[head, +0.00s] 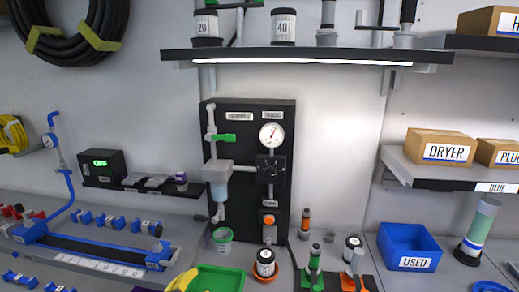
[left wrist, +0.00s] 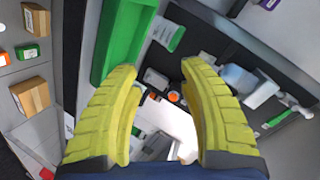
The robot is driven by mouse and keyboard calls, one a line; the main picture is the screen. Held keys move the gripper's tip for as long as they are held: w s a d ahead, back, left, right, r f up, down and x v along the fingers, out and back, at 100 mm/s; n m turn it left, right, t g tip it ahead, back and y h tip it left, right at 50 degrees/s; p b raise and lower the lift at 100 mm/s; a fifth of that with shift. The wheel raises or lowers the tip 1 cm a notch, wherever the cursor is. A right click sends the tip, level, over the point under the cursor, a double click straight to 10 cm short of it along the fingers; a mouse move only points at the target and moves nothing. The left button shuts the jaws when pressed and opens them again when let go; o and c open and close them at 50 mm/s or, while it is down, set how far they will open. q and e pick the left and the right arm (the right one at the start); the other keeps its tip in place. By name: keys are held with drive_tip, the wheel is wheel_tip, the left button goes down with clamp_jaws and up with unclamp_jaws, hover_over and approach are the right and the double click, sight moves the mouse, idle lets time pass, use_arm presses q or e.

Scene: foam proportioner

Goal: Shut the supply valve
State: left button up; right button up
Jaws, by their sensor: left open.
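A black panel (head: 284,176) stands upright against the wall. A vertical pipe on its left side carries a green lever (head: 223,137), which lies horizontal and points right, across the pipe. I take this as the supply valve; the label above is too small to read surely. The lever also shows at the right of the left wrist view (left wrist: 276,119). My left gripper (left wrist: 160,68) is open and empty, its yellow fingers apart, with the lever well outside them. In the head view only a yellow fingertip (head: 181,281) shows at the bottom edge. My right gripper is in neither view.
A round gauge (head: 271,135) and an orange knob (head: 269,219) are on the panel's right side. A green tray (head: 232,271), several bottles and tools stand below it. A shelf (head: 305,57) hangs above. A blue bin (head: 409,238) stands at right.

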use_arm(q)
drive_tip(key=s+a+f+n+g+y, duration=0.2)
drive_tip(key=s+a+f, duration=0.35)
drive_tip(key=s, duration=0.25)
drive_tip(key=s+a+f+n+g+y, duration=0.2)
drive_tip(key=s+a+f, duration=0.3)
drive_tip(key=s, duration=0.4)
drive_tip(key=s+a+f+n+g+y, duration=0.2)
drive_tip(key=s+a+f+g+y, duration=0.1)
drive_tip(key=s+f, duration=0.4)
drive_tip(key=s+d+f+g+h, duration=0.1)
drive_tip(key=s+d+f+h, duration=0.15)
drive_tip(key=f, duration=1.25)
drive_tip(key=s+d+f+g+h, duration=0.1)
drive_tip(key=s+d+f, duration=0.15)
drive_tip(key=f, duration=1.35)
drive_tip(key=s+f+n+g+h, duration=0.1)
drive_tip(key=s+f+n+g, duration=0.2)
drive_tip(key=s+f, duration=1.7)
drive_tip(key=shift+s+d+n, duration=0.15)
drive_tip(key=shift+s+n, duration=0.15)
drive_tip(key=shift+s, duration=0.15)
